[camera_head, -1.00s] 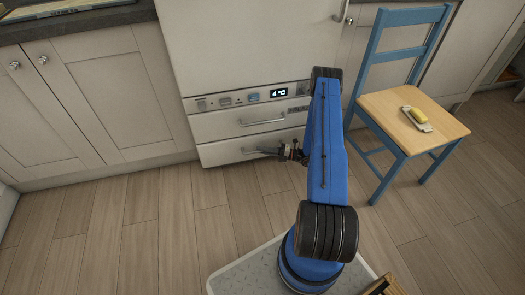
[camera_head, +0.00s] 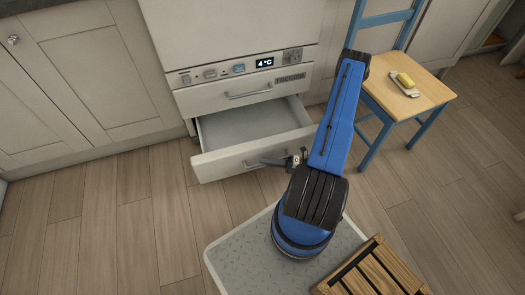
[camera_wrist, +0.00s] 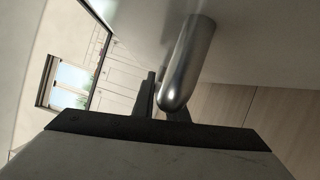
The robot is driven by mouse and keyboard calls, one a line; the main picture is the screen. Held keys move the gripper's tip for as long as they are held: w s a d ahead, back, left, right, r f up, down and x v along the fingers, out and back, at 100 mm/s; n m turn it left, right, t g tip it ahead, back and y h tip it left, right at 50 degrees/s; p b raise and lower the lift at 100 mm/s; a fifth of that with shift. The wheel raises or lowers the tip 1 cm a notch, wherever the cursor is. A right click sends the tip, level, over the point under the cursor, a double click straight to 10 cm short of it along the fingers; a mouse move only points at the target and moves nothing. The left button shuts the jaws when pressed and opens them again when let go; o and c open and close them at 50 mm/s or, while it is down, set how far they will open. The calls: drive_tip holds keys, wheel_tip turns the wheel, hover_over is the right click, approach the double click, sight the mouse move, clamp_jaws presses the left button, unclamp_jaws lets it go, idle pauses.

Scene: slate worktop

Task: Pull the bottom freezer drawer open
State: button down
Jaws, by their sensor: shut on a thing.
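The bottom freezer drawer (camera_head: 222,166) is pulled well out of the white fridge-freezer (camera_head: 230,40), and its inside looks empty. My gripper (camera_head: 285,162) is at the right part of the drawer's front, shut on the drawer's handle (camera_head: 254,163). In the wrist view the rounded metal end of the handle (camera_wrist: 187,65) shows close to the fingers (camera_wrist: 162,100). My arm covers part of the floor to the right of the drawer. The upper freezer drawer (camera_head: 240,92) is closed, and the panel above it reads 4 °C.
A slatted wooden crate (camera_head: 375,272) is at the bottom right. Cabinets (camera_head: 75,80) line the left. Wooden floor (camera_head: 130,225) is clear in front of the drawer's left side.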

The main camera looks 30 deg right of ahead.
drive_tip(key=shift+s+a, duration=0.2)
drive_tip(key=shift+s, duration=0.55)
drive_tip(key=shift+s+a, duration=0.2)
drive_tip(key=shift+s, duration=0.55)
drive_tip(key=shift+s+a, duration=0.2)
drive_tip(key=shift+s, duration=0.55)
drive_tip(key=c, duration=1.8)
unclamp_jaws()
drive_tip(key=shift+o, duration=0.2)
drive_tip(key=shift+d, duration=0.1)
drive_tip(key=v, duration=0.7)
drive_tip(key=shift+d, duration=0.15)
drive_tip(key=shift+s, duration=0.15)
